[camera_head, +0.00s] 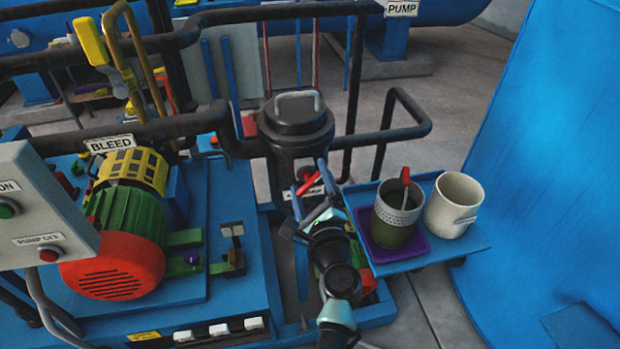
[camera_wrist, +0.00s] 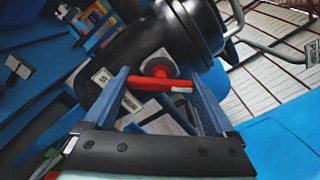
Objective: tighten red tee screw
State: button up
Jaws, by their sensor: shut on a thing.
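The red tee screw (camera_head: 309,183) sticks out from the front of a black lidded vessel (camera_head: 295,138). In the wrist view the red tee screw (camera_wrist: 158,82) has its crossbar lying between my two blue fingers. My gripper (camera_head: 308,184) is at the vessel's front, with a finger on either side of the red bar. In the wrist view my gripper (camera_wrist: 157,88) is shut on the red bar. The fingers hide part of the vessel's front and of a label behind the screw.
A blue shelf (camera_head: 455,243) to the right holds a purple tray (camera_head: 420,248), a dark cup with a red-handled tool (camera_head: 397,213) and a white mug (camera_head: 455,205). Black pipe rails (camera_head: 400,132) run around the vessel. A red and green motor (camera_head: 120,240) stands left.

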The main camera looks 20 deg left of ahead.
jog(key=m+p, duration=0.2)
jog(key=m, duration=0.3)
jog(key=shift+m, duration=0.3)
jog(key=shift+m+p, duration=0.7)
jog(key=shift+m, duration=1.2)
jog(key=shift+f, duration=0.1)
jog(key=o, duration=1.1)
jog(key=shift+c, duration=0.2)
jog(key=shift+s, duration=0.1)
jog(key=v, duration=1.3)
